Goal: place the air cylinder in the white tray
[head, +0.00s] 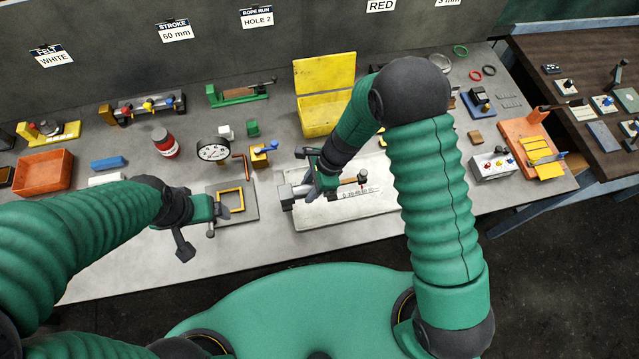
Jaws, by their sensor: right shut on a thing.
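The white tray (310,216) is a shallow pale slab-like tray at the front middle of the bench. My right gripper (312,182) is over its left part, pointing down, and shut on a grey metal piece that looks like the air cylinder (288,194). The cylinder's middle is hidden by the gripper. I cannot tell whether it touches the tray. My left gripper (199,238) appears open and empty, in front of a grey plate with a yellow frame.
The grey plate (250,211) lies left of the tray. A round gauge (213,151), a red-and-white can (165,143) and a yellow open box (318,118) stand behind. An orange bin (43,172) is at the left. A white control box (492,167) stands right of the tray.

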